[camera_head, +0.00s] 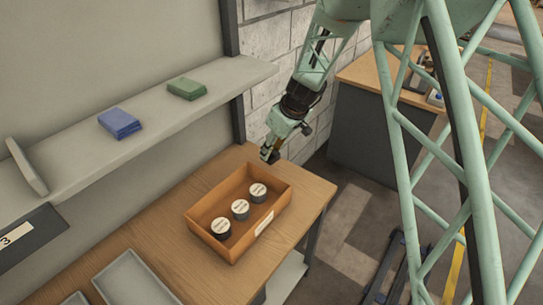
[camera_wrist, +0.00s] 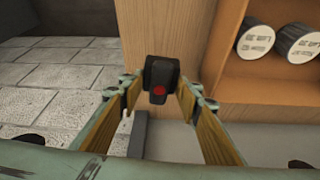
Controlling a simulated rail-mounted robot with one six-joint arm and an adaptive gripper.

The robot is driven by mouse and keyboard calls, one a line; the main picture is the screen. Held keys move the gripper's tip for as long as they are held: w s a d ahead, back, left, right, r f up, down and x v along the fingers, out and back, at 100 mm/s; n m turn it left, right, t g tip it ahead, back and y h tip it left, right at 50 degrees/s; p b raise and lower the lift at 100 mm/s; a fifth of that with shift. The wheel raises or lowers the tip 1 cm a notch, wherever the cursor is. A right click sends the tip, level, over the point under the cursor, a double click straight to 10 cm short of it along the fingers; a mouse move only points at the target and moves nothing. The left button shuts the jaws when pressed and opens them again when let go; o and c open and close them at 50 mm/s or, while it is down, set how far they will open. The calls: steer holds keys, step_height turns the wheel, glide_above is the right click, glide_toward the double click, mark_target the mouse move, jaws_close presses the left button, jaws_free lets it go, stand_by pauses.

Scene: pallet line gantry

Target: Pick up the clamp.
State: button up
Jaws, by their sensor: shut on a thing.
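The clamp (camera_wrist: 161,72), a small black piece with a red dot, is between the two fingers of my gripper (camera_wrist: 158,95) in the wrist view. The fingers are shut on it, and its lower part is partly hidden. In the head view my gripper (camera_head: 270,153) hangs over the far end of the wooden table (camera_head: 310,190), just beyond the orange box. The clamp is too small and dark there to tell from the fingertips.
The orange box (camera_head: 278,210) holds three labelled cans (camera_head: 240,208). A grey tray (camera_head: 135,278) lies at the table's near end. Blue (camera_head: 119,123) and green (camera_head: 187,89) packs lie on the wall shelf (camera_head: 85,155). A brick wall (camera_head: 265,100) stands behind my gripper.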

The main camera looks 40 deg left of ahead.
steer(key=shift+r, duration=2.3)
steer(key=shift+r+p, duration=0.15)
steer(key=shift+p, duration=0.25)
